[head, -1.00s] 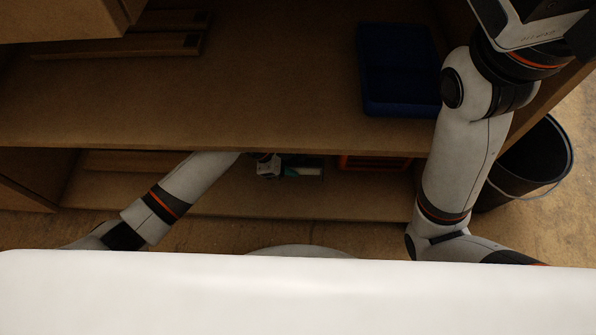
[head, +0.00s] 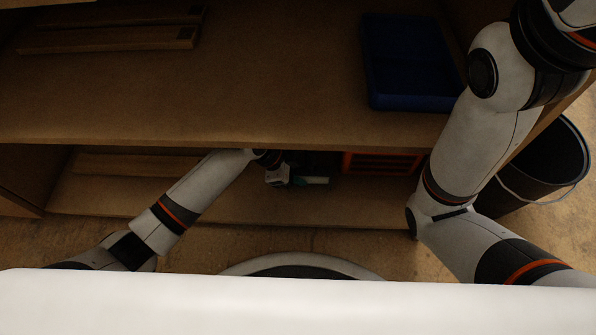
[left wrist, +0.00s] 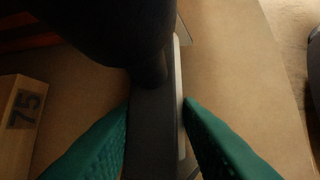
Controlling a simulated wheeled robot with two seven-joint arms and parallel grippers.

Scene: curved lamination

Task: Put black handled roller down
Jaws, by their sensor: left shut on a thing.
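The black handled roller (left wrist: 100,25) fills the upper left of the left wrist view as a large dark shape. Its dark handle or frame (left wrist: 152,130), with a pale strip along its right side, runs down between the green fingertips of my left gripper (left wrist: 156,108). My left gripper is shut on it. In the head view the left gripper (head: 297,180) is inside the lower shelf, small and in shadow under the upper board. The roller cannot be made out there. My right gripper is outside the picture; only its arm shows at the right.
The lower shelf (head: 350,208) has bare board in front of my left gripper. An orange crate (head: 380,163) stands right of it. A blue tray (head: 410,60) and wooden planks (head: 110,38) lie above. A block marked 75 (left wrist: 22,120) lies at left. A black bucket (head: 545,165) stands right.

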